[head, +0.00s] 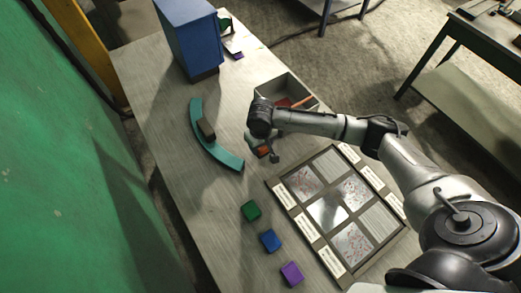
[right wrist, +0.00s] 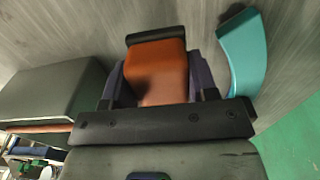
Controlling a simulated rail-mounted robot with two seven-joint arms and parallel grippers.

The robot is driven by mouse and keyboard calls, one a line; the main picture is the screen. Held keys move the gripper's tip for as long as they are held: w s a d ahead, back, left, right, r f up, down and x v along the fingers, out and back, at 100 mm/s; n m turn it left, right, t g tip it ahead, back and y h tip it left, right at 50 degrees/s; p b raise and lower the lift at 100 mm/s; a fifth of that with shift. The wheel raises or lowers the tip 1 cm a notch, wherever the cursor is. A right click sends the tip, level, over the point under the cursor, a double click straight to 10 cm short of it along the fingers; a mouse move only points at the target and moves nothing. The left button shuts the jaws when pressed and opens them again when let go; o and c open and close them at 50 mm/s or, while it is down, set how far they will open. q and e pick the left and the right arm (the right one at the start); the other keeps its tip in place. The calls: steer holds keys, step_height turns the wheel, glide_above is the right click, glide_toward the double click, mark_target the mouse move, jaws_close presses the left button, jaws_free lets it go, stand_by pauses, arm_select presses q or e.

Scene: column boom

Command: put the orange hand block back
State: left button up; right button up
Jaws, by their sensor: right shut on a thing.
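The orange hand block (head: 264,151) is in the jaws of my right gripper (head: 266,148), over the table between the teal curved piece and the panelled board. In the right wrist view the orange block (right wrist: 157,72) lies between the two dark fingers, with a black bar at its far end. Whether the block touches the table I cannot tell. My left gripper is not in view.
A teal arc (head: 231,160) bears a dark block (head: 206,128). A grey open bin (head: 305,88) stands behind my arm. A panelled board (head: 277,192) lies to the right. Green (head: 251,211), blue (head: 270,240) and purple (head: 292,273) blocks sit in front. A blue cabinet (head: 190,38) stands at the back.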

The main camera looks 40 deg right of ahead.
mark_target(261, 150)
steer(key=shift+w+f, duration=0.1)
steer(key=shift+f, duration=0.1)
steer(key=shift+f+b, duration=0.35)
steer(key=shift+f, duration=1.5)
steer(key=o, duration=0.9)
steer(key=shift+f, duration=0.1)
steer(key=shift+o, duration=0.2)
